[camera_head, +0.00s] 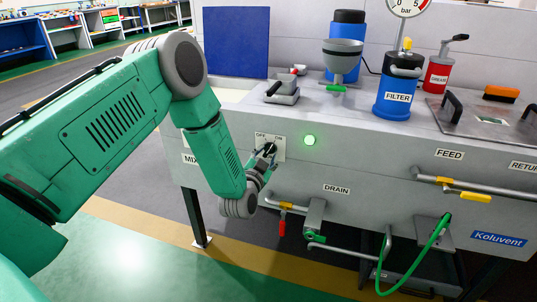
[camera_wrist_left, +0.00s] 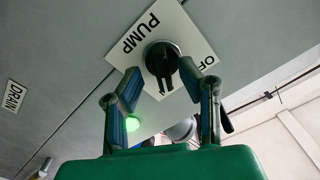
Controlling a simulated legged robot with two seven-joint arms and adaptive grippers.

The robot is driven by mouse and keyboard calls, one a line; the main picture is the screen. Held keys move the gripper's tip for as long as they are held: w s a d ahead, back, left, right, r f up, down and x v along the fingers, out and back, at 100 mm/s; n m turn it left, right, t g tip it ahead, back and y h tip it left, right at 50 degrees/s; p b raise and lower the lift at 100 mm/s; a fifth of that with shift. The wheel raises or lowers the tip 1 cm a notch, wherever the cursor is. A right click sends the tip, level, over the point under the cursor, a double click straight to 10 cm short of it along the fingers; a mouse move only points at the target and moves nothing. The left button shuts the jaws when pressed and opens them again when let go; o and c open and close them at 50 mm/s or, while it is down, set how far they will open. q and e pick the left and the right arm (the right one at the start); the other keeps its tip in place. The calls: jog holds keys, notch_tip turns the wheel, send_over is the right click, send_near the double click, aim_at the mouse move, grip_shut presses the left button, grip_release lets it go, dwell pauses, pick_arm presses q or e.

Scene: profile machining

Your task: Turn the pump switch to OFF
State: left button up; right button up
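The pump switch is a black round knob with a raised grip bar (camera_wrist_left: 160,62) on a white plate (camera_wrist_left: 185,28), which reads PUMP and part of OFF in the left wrist view. My right gripper is out of view.
A green lamp (camera_head: 310,140) glows right of the plate. A blue filter (camera_head: 398,93), a grey vise-like tool (camera_head: 283,91) and a red grease can (camera_head: 438,73) stand on top. The floor at left is open.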

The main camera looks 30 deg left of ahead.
pick_arm(q)
jog(key=shift+a+f, duration=0.15)
jog(key=shift+a, duration=0.25)
jog(key=shift+d, duration=0.1)
jog(key=c, duration=0.6)
jog(key=shift+d, duration=0.15)
grip_shut()
jog(key=shift+d, duration=0.1)
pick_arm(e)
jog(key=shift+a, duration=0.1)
pick_arm(q)
jog(key=n, duration=0.4)
jog(key=shift+w, duration=0.1)
jog(key=shift+d+n, duration=0.1)
jog(key=shift+n, duration=0.3)
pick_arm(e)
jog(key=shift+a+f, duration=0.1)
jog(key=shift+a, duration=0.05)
